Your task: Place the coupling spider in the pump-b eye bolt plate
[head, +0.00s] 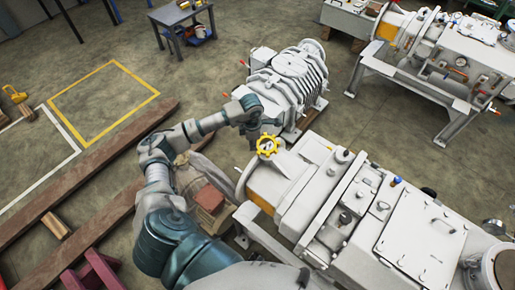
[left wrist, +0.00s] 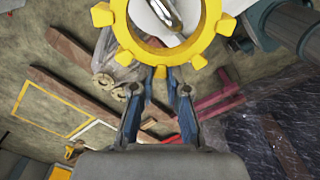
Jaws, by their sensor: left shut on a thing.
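The coupling spider is a yellow toothed ring (head: 260,152). My left gripper (head: 257,133) is shut on its edge and holds it in front of the near end of a large white machine (head: 305,190). The ring (left wrist: 117,38) also fills the top of the left wrist view, with my gripper's fingers (left wrist: 167,74) at its lower rim. A silver, rounded metal part (left wrist: 165,12) shows through the ring's opening. I cannot tell whether the ring touches it. I cannot pick out the eye bolt plate with certainty. My right gripper is out of view.
A ribbed grey-white pump (head: 290,75) stands just behind the spider. Another white machine (head: 435,60) stands at the upper right. A wrapped bundle (head: 205,185) and brown beams (head: 85,175) lie at left. Open floor shows around a yellow marked square (head: 83,85).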

